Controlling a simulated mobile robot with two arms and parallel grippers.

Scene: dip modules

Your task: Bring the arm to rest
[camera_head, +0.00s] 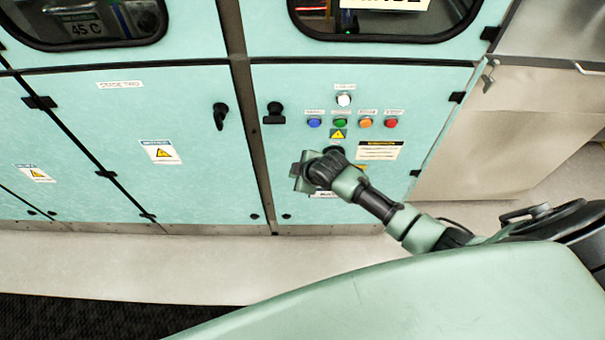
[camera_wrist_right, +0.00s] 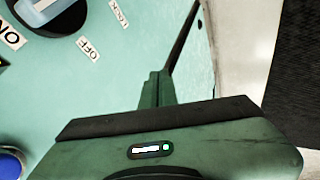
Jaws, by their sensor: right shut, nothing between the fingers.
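My right arm (camera_head: 380,205) reaches in from the right of the head view, in front of the pale green cabinet. Its right gripper (camera_head: 300,172) is at the lower part of the panel door, below the row of buttons. In the right wrist view the gripper fingers (camera_wrist_right: 157,90) are together, with nothing seen between them. Whether they touch the panel cannot be told. My left gripper is in neither view.
The door carries blue (camera_head: 314,123), green (camera_head: 340,123), orange (camera_head: 365,123) and red (camera_head: 391,123) buttons and a black handle (camera_head: 274,113). In the right wrist view, a round switch (camera_wrist_right: 48,14) is near "ON" and "OFF" labels. Pale floor (camera_head: 130,265) lies before the cabinet.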

